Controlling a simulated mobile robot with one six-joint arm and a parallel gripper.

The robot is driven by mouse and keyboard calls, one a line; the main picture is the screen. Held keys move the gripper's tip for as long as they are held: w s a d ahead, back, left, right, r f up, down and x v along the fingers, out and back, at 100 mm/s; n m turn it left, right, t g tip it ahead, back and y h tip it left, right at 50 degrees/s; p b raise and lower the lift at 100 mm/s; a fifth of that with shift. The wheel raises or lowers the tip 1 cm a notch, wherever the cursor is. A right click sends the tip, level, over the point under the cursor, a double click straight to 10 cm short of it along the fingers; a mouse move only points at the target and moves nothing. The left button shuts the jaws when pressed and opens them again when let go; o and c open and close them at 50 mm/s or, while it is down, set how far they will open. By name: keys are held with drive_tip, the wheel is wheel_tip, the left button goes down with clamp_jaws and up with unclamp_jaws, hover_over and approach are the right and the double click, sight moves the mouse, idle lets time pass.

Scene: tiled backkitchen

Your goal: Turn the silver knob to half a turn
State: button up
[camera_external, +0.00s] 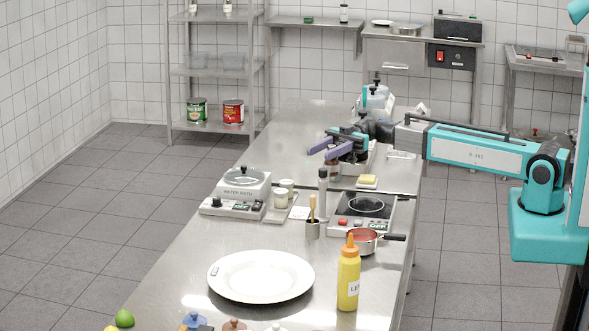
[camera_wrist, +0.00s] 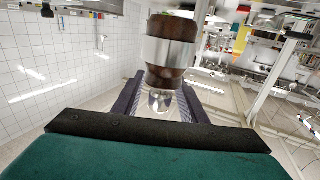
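My gripper (camera_external: 320,151) is over the back part of the steel bench, its purple fingers pointing left. The water bath (camera_external: 246,182) stands at the bench's left edge, nearer the camera than my gripper. Its front control panel (camera_external: 232,208) has small controls. A hotplate (camera_external: 360,211) with red controls on its front stands to its right. The silver knob is too small to pick out for sure. My gripper is apart from both appliances.
Bare steel lies behind the water bath.

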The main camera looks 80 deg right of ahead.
clamp_jaws()
drive_tip(key=shift+w+d+f+m+t+h+b, duration=0.15)
drive_tip(key=shift+m+t+h+b, duration=0.25)
drive_tip(key=shift+b, duration=0.7)
idle(0.4)
